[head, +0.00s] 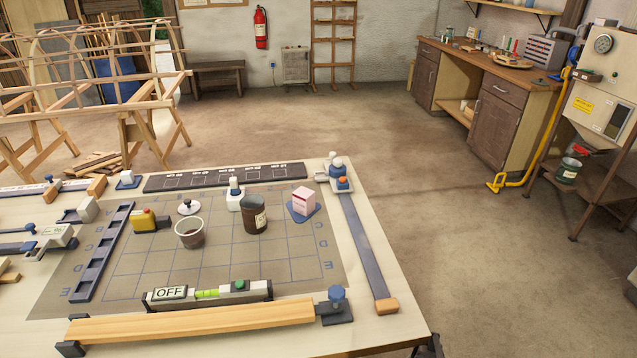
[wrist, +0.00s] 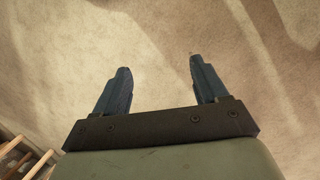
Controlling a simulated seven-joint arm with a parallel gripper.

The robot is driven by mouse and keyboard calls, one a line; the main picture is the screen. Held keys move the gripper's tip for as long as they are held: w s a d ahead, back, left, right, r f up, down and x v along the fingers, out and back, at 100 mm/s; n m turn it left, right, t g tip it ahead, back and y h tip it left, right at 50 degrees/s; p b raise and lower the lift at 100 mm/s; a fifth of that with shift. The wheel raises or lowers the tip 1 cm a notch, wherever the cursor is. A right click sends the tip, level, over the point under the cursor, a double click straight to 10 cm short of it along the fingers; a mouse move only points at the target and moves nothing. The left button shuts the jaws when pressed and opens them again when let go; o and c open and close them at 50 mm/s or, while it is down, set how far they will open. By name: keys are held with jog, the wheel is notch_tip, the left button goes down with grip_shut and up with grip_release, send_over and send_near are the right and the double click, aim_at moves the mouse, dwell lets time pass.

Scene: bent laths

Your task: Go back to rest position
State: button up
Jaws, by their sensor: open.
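My gripper (wrist: 158,80) shows in the wrist view with its two dark blue fingers spread apart and nothing between them. Bare tan floor (wrist: 160,35) lies beyond the fingertips. The gripper and arm do not show in the head view.
A wooden lath (head: 190,325) lies along the front.

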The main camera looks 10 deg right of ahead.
jog(key=s+a+n+g, duration=0.2)
jog(key=s+a+n, duration=0.3)
jog(key=a, duration=0.5)
jog(key=s+a+r+n+g, duration=0.1)
jog(key=s+a+n+g, duration=0.1)
jog(key=s+a+n, duration=0.4)
jog(key=s+a, duration=0.3)
jog(key=a, duration=0.2)
jog(key=shift+a+r, duration=0.15)
jog(key=shift+r, duration=0.15)
